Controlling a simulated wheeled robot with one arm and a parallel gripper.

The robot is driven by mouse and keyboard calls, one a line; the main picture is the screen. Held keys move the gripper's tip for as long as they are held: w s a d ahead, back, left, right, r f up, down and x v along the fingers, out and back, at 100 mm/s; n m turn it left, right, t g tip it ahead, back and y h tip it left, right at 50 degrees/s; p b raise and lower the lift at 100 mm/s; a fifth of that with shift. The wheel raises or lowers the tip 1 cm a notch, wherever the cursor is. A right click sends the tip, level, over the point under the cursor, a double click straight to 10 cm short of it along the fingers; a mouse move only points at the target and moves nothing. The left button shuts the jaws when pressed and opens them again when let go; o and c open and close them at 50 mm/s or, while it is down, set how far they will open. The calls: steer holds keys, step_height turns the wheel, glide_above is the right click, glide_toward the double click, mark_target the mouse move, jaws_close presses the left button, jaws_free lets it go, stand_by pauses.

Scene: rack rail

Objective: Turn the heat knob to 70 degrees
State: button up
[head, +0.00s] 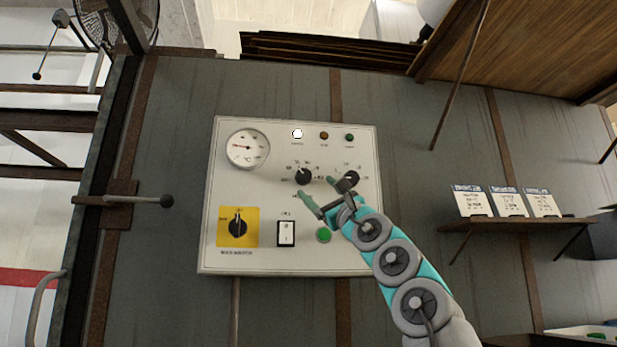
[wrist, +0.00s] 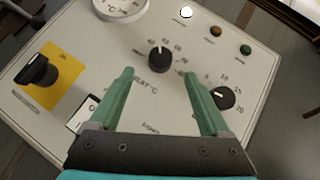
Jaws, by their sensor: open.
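The heat knob (head: 305,176) is a round black dial with a white pointer mark, set in the middle of the pale control panel (head: 262,262). In the wrist view the heat knob (wrist: 161,59) shows beyond my fingertips, roughly between them, with a "HEAT °C" label below it and a scale around it. My gripper (head: 317,190) is open and empty in front of the panel, just below the knob. Its green fingers (wrist: 160,72) stand apart on either side, not visibly touching the knob.
A second black knob (wrist: 222,98) sits close to the right finger. A yellow-backed rotary switch (head: 238,227), a white rocker switch (head: 286,233), a green button (head: 323,235) and a round gauge (head: 247,148) share the panel. A shelf with cards (head: 507,202) is at the right.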

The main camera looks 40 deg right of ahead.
mark_target(306, 179)
steer(key=p+x, duration=0.3)
steer(key=x, duration=0.1)
steer(key=shift+r, duration=0.25)
steer(key=shift+p+x, duration=0.65)
steer(key=shift+x, duration=0.1)
steer(key=shift+w+f, duration=0.1)
steer(key=shift+f, duration=0.05)
jaws_close()
